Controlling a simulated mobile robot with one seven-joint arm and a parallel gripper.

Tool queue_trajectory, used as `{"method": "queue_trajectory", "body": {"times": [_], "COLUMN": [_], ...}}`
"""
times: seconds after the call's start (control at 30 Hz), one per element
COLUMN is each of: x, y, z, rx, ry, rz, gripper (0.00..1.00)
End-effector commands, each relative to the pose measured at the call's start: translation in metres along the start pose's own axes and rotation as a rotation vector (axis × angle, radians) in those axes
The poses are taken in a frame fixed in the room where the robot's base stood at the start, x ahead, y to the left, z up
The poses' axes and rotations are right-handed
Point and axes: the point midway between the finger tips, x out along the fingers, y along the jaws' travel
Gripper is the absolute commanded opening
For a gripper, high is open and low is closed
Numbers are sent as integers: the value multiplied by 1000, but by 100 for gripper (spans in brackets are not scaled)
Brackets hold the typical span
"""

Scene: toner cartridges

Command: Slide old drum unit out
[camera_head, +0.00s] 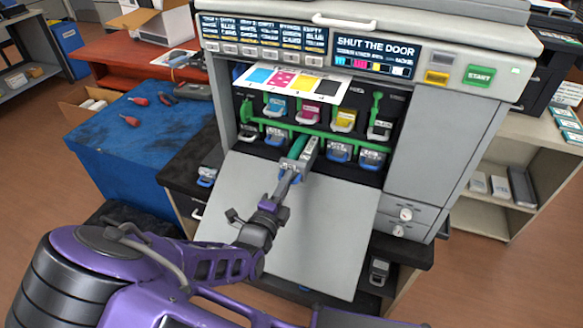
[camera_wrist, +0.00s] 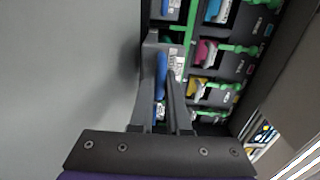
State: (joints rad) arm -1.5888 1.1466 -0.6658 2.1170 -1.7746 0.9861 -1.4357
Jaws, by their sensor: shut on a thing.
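The printer (camera_head: 441,130) stands with its front door (camera_head: 290,225) folded down. A grey drum unit (camera_head: 309,147) with a teal-green roller (camera_head: 298,147) juts out of the lower row over the door's hinge edge. My gripper (camera_head: 290,177) is shut on its blue handle at the front end. In the wrist view the fingers (camera_wrist: 165,95) close around the blue handle (camera_wrist: 161,76), with a white label (camera_wrist: 178,66) beside it. The drum unit's rear end is hidden inside the bay. Other drum units with blue handles (camera_head: 339,152) sit in the lower row.
Coloured toner cartridges (camera_head: 307,112) sit above a green bar (camera_head: 320,131). A colour test sheet (camera_head: 292,83) overhangs the opening. A blue-topped cart (camera_head: 150,130) with tools stands left. A dark shelf (camera_head: 190,165) is beside the door; the door's surface is clear apart from my arm.

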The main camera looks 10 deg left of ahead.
Motion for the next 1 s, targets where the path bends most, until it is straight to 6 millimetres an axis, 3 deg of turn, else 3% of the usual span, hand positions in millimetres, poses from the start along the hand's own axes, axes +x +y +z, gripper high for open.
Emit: {"method": "queue_trajectory", "body": {"times": [0.6,0.8,0.83,1.0], "x": [-70,-80,-80,-80], "y": [0,0,0,0], "z": [1,0,0,0], "rx": [1,-1,-1,-1], "ry": [-2,0,0,0], "rz": [0,-1,-1,-1], "gripper": [0,0,16,47]}}
